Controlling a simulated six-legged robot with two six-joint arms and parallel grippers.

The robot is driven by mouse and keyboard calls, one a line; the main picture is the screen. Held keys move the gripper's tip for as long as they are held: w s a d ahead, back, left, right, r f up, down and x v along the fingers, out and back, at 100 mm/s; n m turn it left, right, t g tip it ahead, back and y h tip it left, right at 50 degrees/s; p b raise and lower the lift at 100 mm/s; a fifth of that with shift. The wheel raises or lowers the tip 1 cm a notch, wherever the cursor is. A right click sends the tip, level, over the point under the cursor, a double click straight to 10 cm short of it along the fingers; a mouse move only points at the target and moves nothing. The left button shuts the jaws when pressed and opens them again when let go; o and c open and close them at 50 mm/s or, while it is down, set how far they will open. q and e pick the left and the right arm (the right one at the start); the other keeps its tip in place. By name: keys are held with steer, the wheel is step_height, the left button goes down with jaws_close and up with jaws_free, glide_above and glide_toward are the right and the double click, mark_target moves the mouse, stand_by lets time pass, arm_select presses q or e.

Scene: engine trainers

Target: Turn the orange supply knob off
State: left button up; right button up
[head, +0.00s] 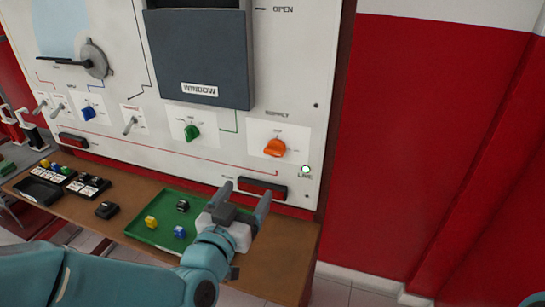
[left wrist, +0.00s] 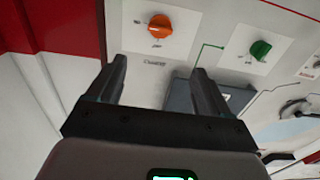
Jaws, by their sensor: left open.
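The orange supply knob (head: 275,148) sits on a white label plate at the lower right of the panel, under the word SUPPLY. It looks turned sideways in the head view; its exact setting is too small to read. It also shows in the left wrist view (left wrist: 159,27), beyond the fingertips. My left gripper (head: 246,191) is open and empty, below the knob and in front of the panel's lower edge. Its two fingers (left wrist: 158,70) point towards the panel, apart from the knob. My right gripper is not in view.
A lit LINE lamp (head: 305,169) is right of the knob. A green knob (head: 192,132) and a blue knob (head: 89,113) are to the left. A green tray (head: 150,232) with small blocks lies on the brown shelf (head: 285,250) below. A dark window box (head: 200,55) juts out above.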

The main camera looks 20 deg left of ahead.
mark_target(273, 153)
arm_select(q)
steer(key=w, duration=0.5)
steer(key=w+p, duration=0.1)
steer(key=w, duration=0.4)
steer(key=w+p, duration=0.1)
steer(key=w, duration=0.4)
steer(key=shift+w+d+f, duration=0.1)
steer(key=shift+w+d, duration=0.2)
steer(key=shift+w+f, duration=0.1)
steer(key=shift+w, duration=0.2)
steer(key=c, duration=1)
steer(key=shift+c, duration=0.2)
